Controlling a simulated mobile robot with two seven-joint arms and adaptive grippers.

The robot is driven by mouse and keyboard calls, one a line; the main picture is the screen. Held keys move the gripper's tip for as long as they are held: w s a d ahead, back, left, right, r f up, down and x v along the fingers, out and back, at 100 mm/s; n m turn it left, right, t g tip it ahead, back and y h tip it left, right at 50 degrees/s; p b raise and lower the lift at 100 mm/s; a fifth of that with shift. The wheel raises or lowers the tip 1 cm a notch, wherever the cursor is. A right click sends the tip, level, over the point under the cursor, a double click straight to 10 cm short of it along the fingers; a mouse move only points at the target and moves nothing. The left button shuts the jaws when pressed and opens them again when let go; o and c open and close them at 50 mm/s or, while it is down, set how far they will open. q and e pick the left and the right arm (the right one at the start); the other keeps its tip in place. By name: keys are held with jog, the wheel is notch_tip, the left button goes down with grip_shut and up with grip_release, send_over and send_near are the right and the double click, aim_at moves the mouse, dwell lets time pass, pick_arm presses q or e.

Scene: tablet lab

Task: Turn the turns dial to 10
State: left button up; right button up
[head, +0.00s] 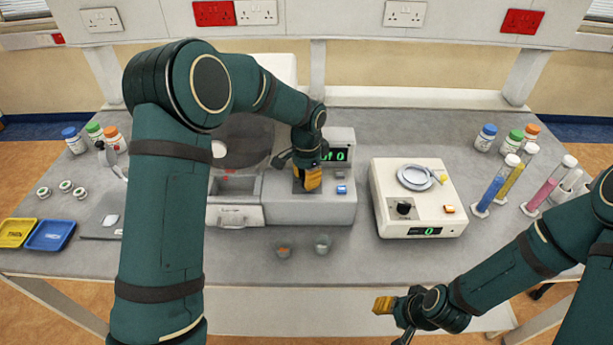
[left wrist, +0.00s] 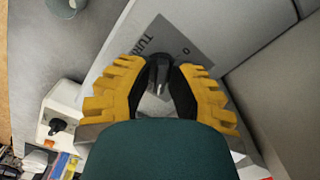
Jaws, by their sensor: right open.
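The grey machine (head: 285,214) at the middle of the bench carries the turns dial, which my left gripper hides in the head view. In the left wrist view the dial's dark knob (left wrist: 160,72) stands on a grey label plate with partly readable lettering. My left gripper (head: 307,180) points down at the machine; its yellow fingers (left wrist: 161,78) are closed around the knob, one on each side. The green display (head: 333,155) seems to end in 10, but its left part is hidden. My right gripper (head: 390,308) is open and empty in front of the bench.
A cream device (head: 417,208) with a dish, a black knob and a display of 0 stands to the right. Two small cups (head: 322,243) are near the front edge. Coloured cylinders (head: 495,188) stand at right; yellow and blue trays (head: 50,236) lie at left.

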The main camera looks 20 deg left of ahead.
pick_arm(q)
jog(key=shift+o, duration=1)
notch_tip(320, 180, up, 12)
jog(key=o, duration=0.5)
jog(key=shift+c, duration=0.2)
notch_tip(320, 180, down, 12)
jog(key=n+b, duration=0.3)
jog(key=n, duration=1.5)
jog(key=shift+w, duration=0.15)
